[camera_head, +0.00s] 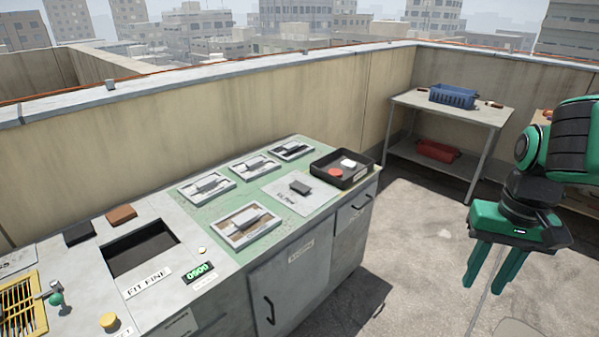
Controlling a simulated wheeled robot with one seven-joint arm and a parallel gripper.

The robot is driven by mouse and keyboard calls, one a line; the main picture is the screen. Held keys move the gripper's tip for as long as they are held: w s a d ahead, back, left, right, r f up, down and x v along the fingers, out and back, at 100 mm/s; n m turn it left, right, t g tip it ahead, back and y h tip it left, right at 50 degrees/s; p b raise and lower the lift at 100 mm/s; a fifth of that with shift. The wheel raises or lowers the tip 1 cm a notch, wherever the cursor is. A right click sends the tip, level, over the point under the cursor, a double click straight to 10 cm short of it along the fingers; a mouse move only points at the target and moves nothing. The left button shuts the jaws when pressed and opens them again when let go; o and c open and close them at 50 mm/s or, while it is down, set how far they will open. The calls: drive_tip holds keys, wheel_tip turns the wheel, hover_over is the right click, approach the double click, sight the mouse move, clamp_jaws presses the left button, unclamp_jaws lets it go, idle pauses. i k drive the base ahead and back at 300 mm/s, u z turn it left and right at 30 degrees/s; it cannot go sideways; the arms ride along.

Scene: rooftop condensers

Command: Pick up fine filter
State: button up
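My gripper (482,287) hangs at the right, over the bare roof floor and apart from the workbench. Its two green fingers point down, spread apart with nothing between them. Several framed filters with grey bar handles lie flat on the green area of the bench: a front one with a brownish face (246,225), a left one (207,187), a middle one (255,167) and a darker back one (292,150). I cannot tell which is the fine filter. A dark rectangular opening (140,249) has a label reading "FIT FINE" (148,283) in front of it.
A black tray (359,181) with red and white items stands at the bench's right end, beside a grey plate with a dark handle (300,187). A display (198,271) and yellow button (108,320) are front left. A shelf table (452,110) holds a blue crate (453,96).

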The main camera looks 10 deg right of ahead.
sight(253, 167)
drive_tip(key=z, duration=0.5)
drive_tip(key=k, duration=0.6)
drive_tip(key=z, duration=0.6)
drive_tip(key=i, duration=2.1)
drive_tip(key=u, duration=1.35)
drive_tip(key=i, duration=0.9)
drive_tip(key=u, duration=0.5)
